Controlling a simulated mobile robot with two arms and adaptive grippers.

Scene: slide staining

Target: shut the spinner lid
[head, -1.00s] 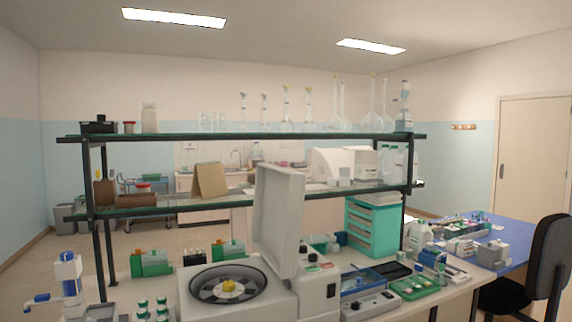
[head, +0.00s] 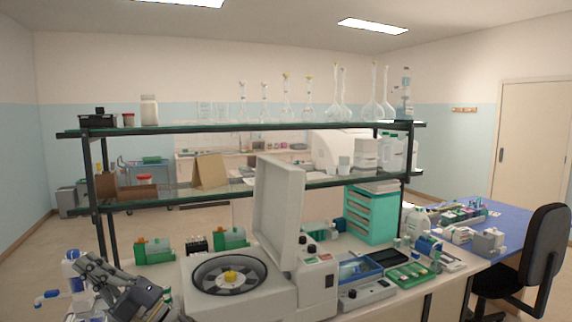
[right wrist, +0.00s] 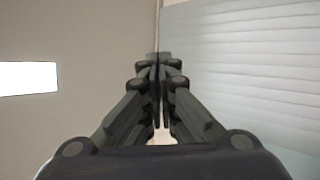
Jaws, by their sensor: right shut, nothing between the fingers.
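The spinner (head: 205,306) stands on the bench in the head view. Its pale lid (head: 278,205) is open and stands upright, leaning back slightly. The dark round rotor (head: 229,277) with a yellow hub shows uncovered in the bowl. My right gripper (head: 90,266) is at the lower left of the head view, left of the spinner and apart from the lid. In the right wrist view its fingers (right wrist: 160,66) are together with nothing between them. The spinner does not show clearly in that view. My left gripper is in no view.
Green racks (head: 153,252) stand behind the spinner at left. A two-tier shelf (head: 230,195) spans behind the lid. A blue-handled dispenser (head: 70,270) is at far left.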

